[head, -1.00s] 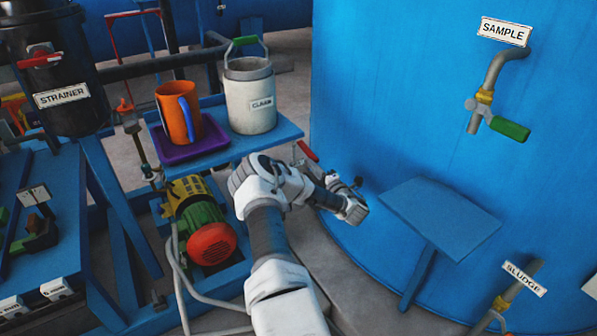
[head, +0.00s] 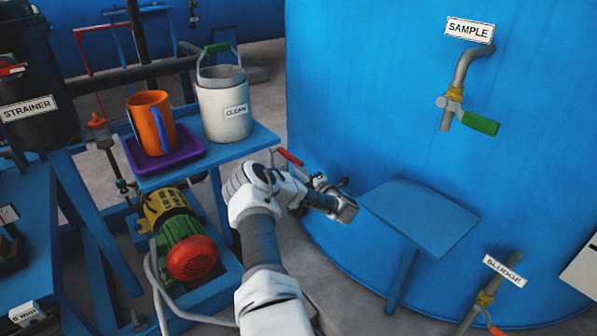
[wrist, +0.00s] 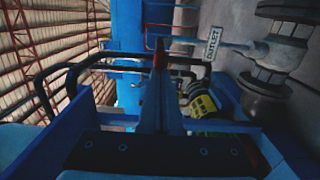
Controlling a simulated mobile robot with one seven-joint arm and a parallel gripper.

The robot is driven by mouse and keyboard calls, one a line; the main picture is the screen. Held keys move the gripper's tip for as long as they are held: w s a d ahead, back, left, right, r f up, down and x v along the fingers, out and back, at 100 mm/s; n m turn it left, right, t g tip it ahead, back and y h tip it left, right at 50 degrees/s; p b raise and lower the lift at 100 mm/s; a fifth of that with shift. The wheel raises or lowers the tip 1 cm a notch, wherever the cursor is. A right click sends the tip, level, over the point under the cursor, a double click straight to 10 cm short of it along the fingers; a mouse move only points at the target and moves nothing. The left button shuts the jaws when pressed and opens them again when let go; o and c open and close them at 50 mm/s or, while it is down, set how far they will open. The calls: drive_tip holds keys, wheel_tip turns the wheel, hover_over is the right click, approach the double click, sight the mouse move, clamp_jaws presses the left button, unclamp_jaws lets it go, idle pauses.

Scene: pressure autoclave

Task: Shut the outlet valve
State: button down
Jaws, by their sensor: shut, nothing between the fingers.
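The outlet label (wrist: 212,45) shows in the wrist view, reading sideways, beside a thick grey flanged pipe (wrist: 285,48). A red lever handle (head: 289,157) shows in the head view just behind my wrist; I cannot tell for sure that it belongs to the outlet valve. The valve body is hidden there by my arm. My gripper (head: 345,207) is shut and empty, reaching right near the blue tank wall. In the wrist view its closed fingers (wrist: 160,70) point ahead, with a small red patch at their tip; I cannot tell whether they touch anything.
The blue tank (head: 370,110) fills the right, with a sample tap (head: 460,108), a sludge valve (head: 487,297) and a small blue shelf (head: 420,215). A stand at left holds an orange mug (head: 151,122) and a clean pail (head: 222,105), with a pump (head: 180,235) below.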

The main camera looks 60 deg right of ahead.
drive_tip(key=shift+s+d+r+m+h, duration=0.3)
drive_tip(key=shift+s+d+r+h, duration=0.1)
drive_tip(key=shift+s+d, duration=0.35)
drive_tip(key=shift+s, duration=0.25)
drive_tip(key=a+p+v, duration=0.1)
drive_tip(key=p+v, duration=0.2)
drive_tip(key=v, duration=0.8)
drive_tip(key=shift+w+a+f+y, duration=0.2)
drive_tip(key=shift+w+a+y, duration=0.05)
drive_tip(key=shift+w+y, duration=0.15)
